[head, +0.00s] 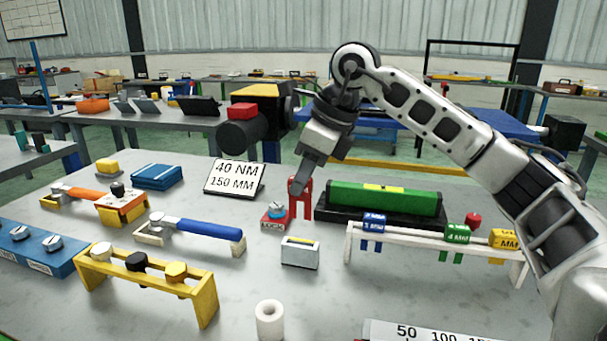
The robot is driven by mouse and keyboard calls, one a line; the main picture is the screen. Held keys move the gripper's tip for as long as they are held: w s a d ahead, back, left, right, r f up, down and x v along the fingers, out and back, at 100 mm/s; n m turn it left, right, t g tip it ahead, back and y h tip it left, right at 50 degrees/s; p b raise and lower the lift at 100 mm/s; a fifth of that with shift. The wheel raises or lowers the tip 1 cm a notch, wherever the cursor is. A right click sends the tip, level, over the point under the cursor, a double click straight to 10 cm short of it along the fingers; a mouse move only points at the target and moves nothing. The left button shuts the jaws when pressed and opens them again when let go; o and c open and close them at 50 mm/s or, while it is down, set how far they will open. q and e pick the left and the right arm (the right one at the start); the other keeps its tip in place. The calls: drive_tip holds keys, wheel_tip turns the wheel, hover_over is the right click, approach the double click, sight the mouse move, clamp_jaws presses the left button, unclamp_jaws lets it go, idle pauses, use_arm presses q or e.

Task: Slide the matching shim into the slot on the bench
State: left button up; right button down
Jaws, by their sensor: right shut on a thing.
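My right gripper (299,186) comes down from above at the middle of the bench and is shut on a red forked shim (305,205). The shim hangs upright with its two legs down; I cannot tell whether they touch the bench. A white rack (398,240) to the right carries a blue shim (374,227), a green shim (456,240) and a yellow shim (503,243). A small grey block (300,256) with a yellow strip on top stands in front of the held shim; I cannot tell if it holds the slot. My left gripper is out of view.
A green bar on a black base (385,200) lies just right of the held shim. A red block with a blue knob (274,218) is close on its left. A sign (234,178) reads 40 NM, 150 MM. A yellow rack (150,283) and white cylinder (269,321) stand nearer.

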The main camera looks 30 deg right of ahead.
sight(307, 195)
wheel_tip(307, 195, down, 3)
drive_tip(key=shift+r+b, duration=0.15)
drive_tip(key=shift+b, duration=0.65)
drive_tip(key=shift+f+b, duration=0.75)
drive_tip(key=shift+f, duration=0.4)
use_arm(q)
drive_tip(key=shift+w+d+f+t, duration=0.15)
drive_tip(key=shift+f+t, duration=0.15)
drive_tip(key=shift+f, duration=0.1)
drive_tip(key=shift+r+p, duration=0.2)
drive_tip(key=shift+p, duration=0.1)
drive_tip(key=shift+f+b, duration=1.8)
use_arm(e)
drive_tip(key=shift+f, duration=2.45)
drive_tip(key=c, duration=0.7)
unclamp_jaws()
drive_tip(key=shift+o, duration=0.2)
